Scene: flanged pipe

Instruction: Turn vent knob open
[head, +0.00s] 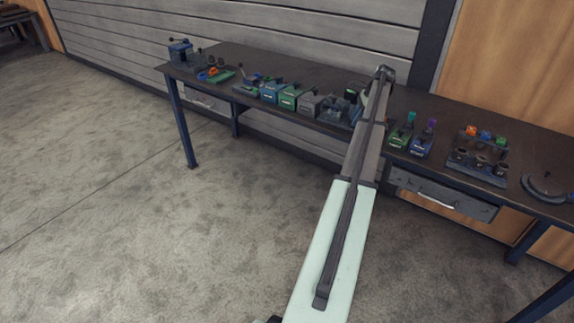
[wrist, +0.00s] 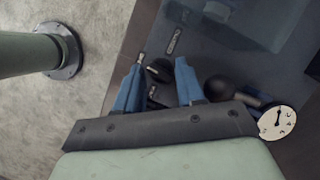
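In the wrist view, my gripper (wrist: 161,62) has two blue fingers spread apart. A small black knob (wrist: 158,71) shows between them; I take it for the vent knob. I cannot tell whether either finger touches it. A small dark label (wrist: 153,91) lies just below the knob, and another label (wrist: 174,40) lies above it on the dark blue-grey surface. In the head view, my arm reaches over the workbench (head: 300,67) and hides the gripper and the knob.
Close right of the fingers are a black ball (wrist: 219,88) and a white dial gauge (wrist: 277,123). On the bench stand several small boxes, including a green one (head: 290,97), left of my arm. Right of it are a blue device (head: 422,143) and a rack (head: 478,163).

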